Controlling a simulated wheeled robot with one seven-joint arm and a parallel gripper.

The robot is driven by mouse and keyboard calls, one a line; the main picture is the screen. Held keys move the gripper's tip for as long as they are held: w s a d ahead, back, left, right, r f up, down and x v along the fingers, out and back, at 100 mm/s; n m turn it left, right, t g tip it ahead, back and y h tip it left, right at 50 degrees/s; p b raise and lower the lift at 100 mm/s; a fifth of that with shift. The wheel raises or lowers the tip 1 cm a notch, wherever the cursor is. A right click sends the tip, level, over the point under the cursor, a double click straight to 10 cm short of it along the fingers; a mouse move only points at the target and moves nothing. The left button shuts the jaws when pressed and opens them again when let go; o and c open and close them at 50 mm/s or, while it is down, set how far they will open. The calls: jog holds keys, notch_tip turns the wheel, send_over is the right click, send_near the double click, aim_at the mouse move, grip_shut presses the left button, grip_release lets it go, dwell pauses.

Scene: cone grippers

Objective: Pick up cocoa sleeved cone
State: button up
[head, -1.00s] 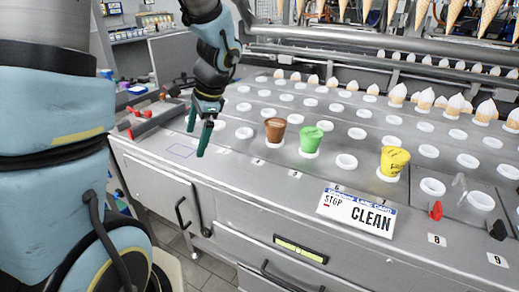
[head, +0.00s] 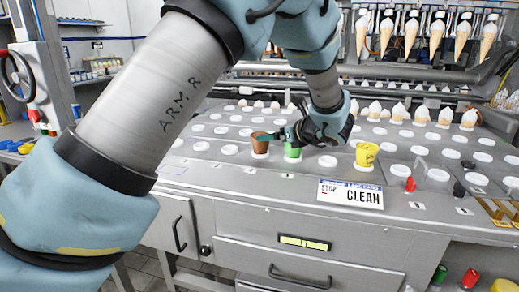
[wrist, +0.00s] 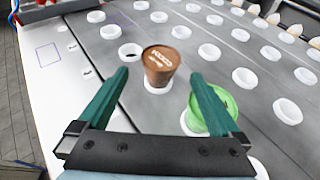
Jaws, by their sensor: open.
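The cocoa sleeved cone is a brown sleeve (head: 260,146) standing upright in a white ring on the metal counter. In the wrist view the cocoa sleeve (wrist: 159,66) shows pale lettering and sits between and just beyond the fingertips. My gripper (wrist: 160,76) is open and empty, its two teal fingers pointing toward the brown sleeve. In the head view my gripper (head: 273,136) is over the counter close to the brown sleeve. Whether a finger touches the sleeve I cannot tell.
A green sleeve (wrist: 214,112) stands close by, partly behind my right finger in the wrist view. A yellow sleeve (head: 366,153) stands further right. Many white rings cover the counter. White-topped cones stand at the back. A sign (head: 350,194) hangs on the counter's front edge.

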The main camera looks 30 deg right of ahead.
jog(key=p+x, duration=0.3)
jog(key=x, duration=0.5)
jog(key=shift+w+f, duration=0.3)
jog(key=c, duration=1.2)
